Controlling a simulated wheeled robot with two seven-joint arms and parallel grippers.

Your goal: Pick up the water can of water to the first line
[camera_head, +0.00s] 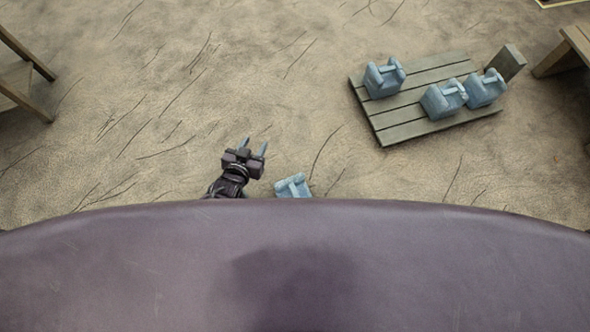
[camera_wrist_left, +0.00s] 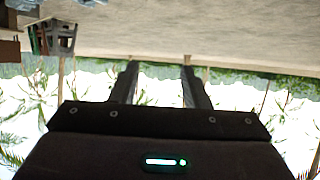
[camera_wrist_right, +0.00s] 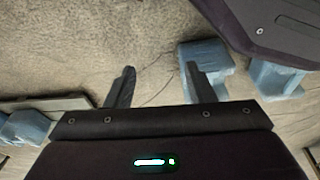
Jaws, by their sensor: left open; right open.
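A blue water can (camera_head: 292,186) stands on the ground, its lower part hidden by my purple body. My left gripper (camera_head: 253,147) is open and empty, left of this can and apart from it. In the left wrist view its open fingers (camera_wrist_left: 158,72) have nothing between them. My right gripper (camera_wrist_right: 160,75) is open and empty; it is not seen in the head view. In the right wrist view a blue can (camera_wrist_right: 207,55) is partly behind the right-hand finger, and another blue piece (camera_wrist_right: 272,78) shows beside my body. No water line can be made out.
A wooden pallet (camera_head: 400,131) at the upper right bears blue cans, one at its left (camera_head: 384,78) and two at its right (camera_head: 443,100) (camera_head: 485,88). A wooden post stands there (camera_head: 508,62). Wooden furniture stands at the left (camera_head: 20,80) and right edges.

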